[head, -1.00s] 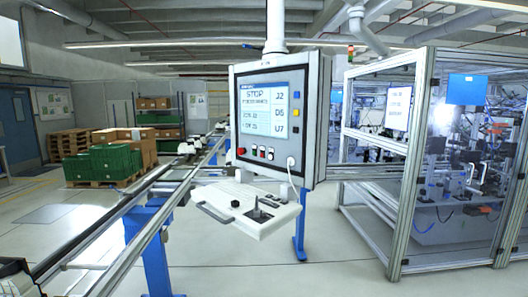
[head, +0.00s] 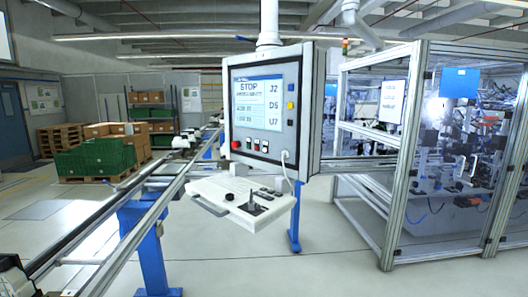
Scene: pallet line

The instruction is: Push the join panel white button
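The join panel (head: 270,105) is a grey box hanging from a white post, with a lit screen (head: 262,98) reading STOP. Below the screen are a round red button (head: 236,145) and a row of small buttons (head: 257,146) to its right, some with pale parts. They are too small to tell surely which one is white. Blue (head: 291,88), yellow (head: 291,105) and dark buttons run down the right of the screen. Neither of my grippers is in view, and nothing touches the panel.
A white console shelf (head: 240,203) with a joystick juts out below the panel. A conveyor rail (head: 130,235) on blue legs runs along the left. A framed machine cell (head: 400,160) stands at right. Green crates (head: 95,158) and cartons are back left. Floor before the shelf is clear.

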